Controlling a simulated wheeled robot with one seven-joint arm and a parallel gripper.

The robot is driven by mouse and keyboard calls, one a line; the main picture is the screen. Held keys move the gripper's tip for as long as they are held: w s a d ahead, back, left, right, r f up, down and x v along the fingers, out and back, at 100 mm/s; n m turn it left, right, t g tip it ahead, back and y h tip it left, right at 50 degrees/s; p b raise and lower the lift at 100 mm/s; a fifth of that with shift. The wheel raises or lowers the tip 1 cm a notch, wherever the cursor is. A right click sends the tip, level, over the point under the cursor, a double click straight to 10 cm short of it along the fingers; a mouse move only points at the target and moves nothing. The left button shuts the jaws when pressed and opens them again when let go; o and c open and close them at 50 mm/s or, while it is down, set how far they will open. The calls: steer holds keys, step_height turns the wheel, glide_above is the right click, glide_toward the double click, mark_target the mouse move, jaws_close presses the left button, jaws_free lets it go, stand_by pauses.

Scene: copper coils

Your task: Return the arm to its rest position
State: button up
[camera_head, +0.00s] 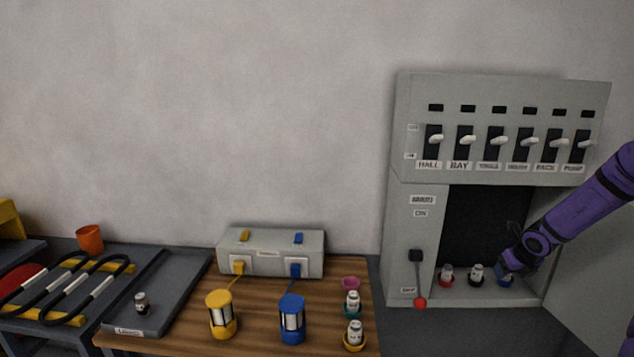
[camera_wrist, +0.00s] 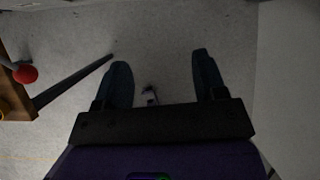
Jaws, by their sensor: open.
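My purple arm reaches in from the right in the head view, and my gripper (camera_head: 508,264) is at the right part of the grey cabinet's (camera_head: 403,245) dark recess. It is at the blue-based fuse (camera_head: 505,280) and partly covers it. In the wrist view my gripper (camera_wrist: 160,65) has its two dark fingers spread wide apart. A small pale and dark object (camera_wrist: 149,96) shows between them, near the palm; I cannot tell whether it touches a finger.
A red-knobbed lever (camera_head: 420,302) stands at the cabinet's left front. A red-based fuse (camera_head: 446,276) and a black-based one (camera_head: 477,275) stand left of my gripper.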

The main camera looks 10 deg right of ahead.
steer(key=w+a+r+n+t+y, duration=0.1)
steer(key=w+a+r+n+t, duration=0.25)
steer(key=a+r+n, duration=1.25)
steer(key=s+a+r+n+y, duration=0.2)
steer(key=s+a+r+n, duration=0.1)
steer(key=a+r, duration=0.8)
steer(key=s+a+r+n+g, duration=0.1)
steer(key=s+a+r+n, duration=0.4)
steer(key=s, duration=0.3)
steer(key=s+a+r+n+g, duration=0.1)
steer(key=s+a+r+n, duration=0.2)
steer(key=s+a+n, duration=0.4)
steer(key=s+n+g+h, duration=0.1)
steer(key=s+n, duration=0.5)
steer(key=s, duration=1.1)
steer(key=shift+d+h, duration=0.25)
steer(key=shift+h, duration=0.05)
